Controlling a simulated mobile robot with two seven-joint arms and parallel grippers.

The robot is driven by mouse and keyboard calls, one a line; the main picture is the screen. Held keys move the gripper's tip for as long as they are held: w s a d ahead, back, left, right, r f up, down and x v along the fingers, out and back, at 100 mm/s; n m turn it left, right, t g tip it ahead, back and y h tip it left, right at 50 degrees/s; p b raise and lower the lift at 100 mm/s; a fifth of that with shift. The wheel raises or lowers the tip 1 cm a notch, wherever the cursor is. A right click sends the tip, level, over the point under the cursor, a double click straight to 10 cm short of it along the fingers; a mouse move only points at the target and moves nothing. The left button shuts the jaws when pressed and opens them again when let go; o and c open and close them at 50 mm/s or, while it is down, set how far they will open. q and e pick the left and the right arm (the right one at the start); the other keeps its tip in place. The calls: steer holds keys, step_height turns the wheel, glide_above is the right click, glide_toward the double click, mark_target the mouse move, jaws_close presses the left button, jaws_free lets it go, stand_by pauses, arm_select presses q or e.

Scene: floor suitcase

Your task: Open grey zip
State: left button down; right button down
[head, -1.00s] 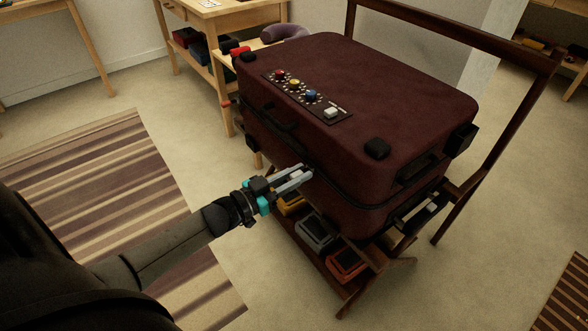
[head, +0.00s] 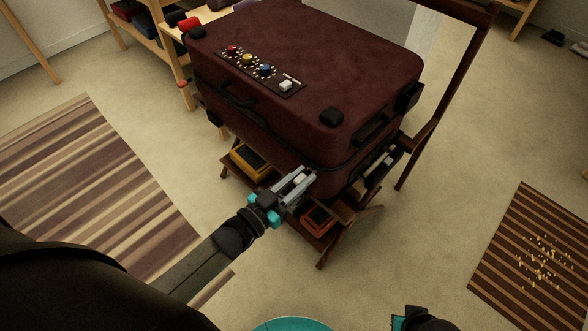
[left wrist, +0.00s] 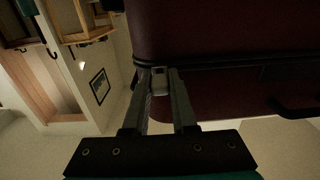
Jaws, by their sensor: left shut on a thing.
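The dark red suitcase (head: 310,70) lies on a wooden rack, its lid down. A black zip seam (head: 262,127) runs around its side. My left gripper (head: 309,175) is at this seam, near the suitcase's near right corner. In the left wrist view, its fingers are shut on a small grey block, the grey zip (left wrist: 159,82), right against the seam (left wrist: 225,66). The fingers mostly hide the zip in the head view. A dark and teal part of my right arm (head: 412,318) shows at the bottom edge; its fingers cannot be made out.
The rack's dark wooden frame (head: 440,105) rises behind and right of the suitcase. A yellow-orange box (head: 250,161) and an orange one (head: 318,220) sit on its lower shelf. Striped rugs lie left (head: 90,180) and right (head: 500,255). Carpet between is clear.

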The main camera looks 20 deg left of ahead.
arm_select(q)
steer(key=shift+s+d+f, duration=0.15)
steer(key=shift+s+d, duration=0.05)
steer(key=shift+d, duration=0.1)
steer(key=c, duration=0.9)
jaws_free()
steer(key=shift+o, duration=0.9)
steer(key=shift+w+a, duration=0.1)
